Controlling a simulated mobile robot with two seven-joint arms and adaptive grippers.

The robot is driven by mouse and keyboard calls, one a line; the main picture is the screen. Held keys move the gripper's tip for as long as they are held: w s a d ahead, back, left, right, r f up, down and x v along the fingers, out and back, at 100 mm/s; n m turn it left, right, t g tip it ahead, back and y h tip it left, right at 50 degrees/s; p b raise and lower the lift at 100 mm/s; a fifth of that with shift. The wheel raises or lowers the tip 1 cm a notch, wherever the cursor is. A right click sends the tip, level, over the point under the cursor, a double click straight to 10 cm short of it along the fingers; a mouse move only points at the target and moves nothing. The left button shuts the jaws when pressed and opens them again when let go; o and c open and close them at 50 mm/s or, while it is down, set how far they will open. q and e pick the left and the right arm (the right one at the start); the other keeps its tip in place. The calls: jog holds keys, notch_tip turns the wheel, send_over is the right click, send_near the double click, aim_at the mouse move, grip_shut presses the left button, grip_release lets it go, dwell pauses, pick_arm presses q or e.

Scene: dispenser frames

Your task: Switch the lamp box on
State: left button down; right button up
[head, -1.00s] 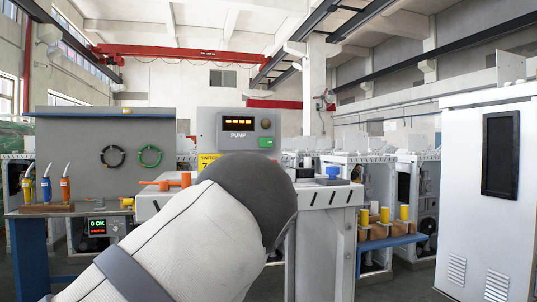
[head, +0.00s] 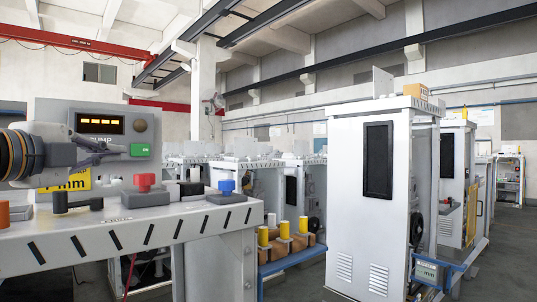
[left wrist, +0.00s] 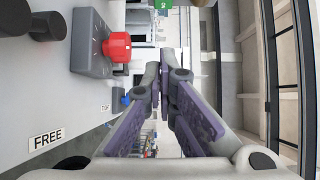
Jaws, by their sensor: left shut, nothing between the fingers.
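No label reading lamp box is legible. A grey panel marked PUMP (head: 60,109) stands at the back of the bench, with a lit amber display (head: 100,123), a dark round knob (head: 140,126) and a green block (head: 140,150). The green block also shows at the top edge of the left wrist view (left wrist: 163,4). My left gripper (head: 124,150) is shut and empty in front of the panel, its tips close beside the green block; I cannot tell if they touch. In the left wrist view its fingers (left wrist: 163,60) meet. My right gripper is not in view.
On the bench (head: 150,232) stand a red knob (head: 144,181) on a grey base, a black lever (head: 78,203), a black-and-white piece (head: 191,188) and a blue knob (head: 226,187). A white cabinet (head: 350,220) stands right, past yellow-topped pieces (head: 284,229).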

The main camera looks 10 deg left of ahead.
aim_at(144, 152)
pick_arm(q)
jog(key=w, duration=0.9)
jog(key=shift+w+d, duration=0.3)
jog(key=shift+d, duration=0.1)
jog(key=w+a, duration=0.2)
jog(key=w, duration=0.1)
jog(key=shift+w+a, duration=0.2)
jog(key=shift+a, duration=0.15)
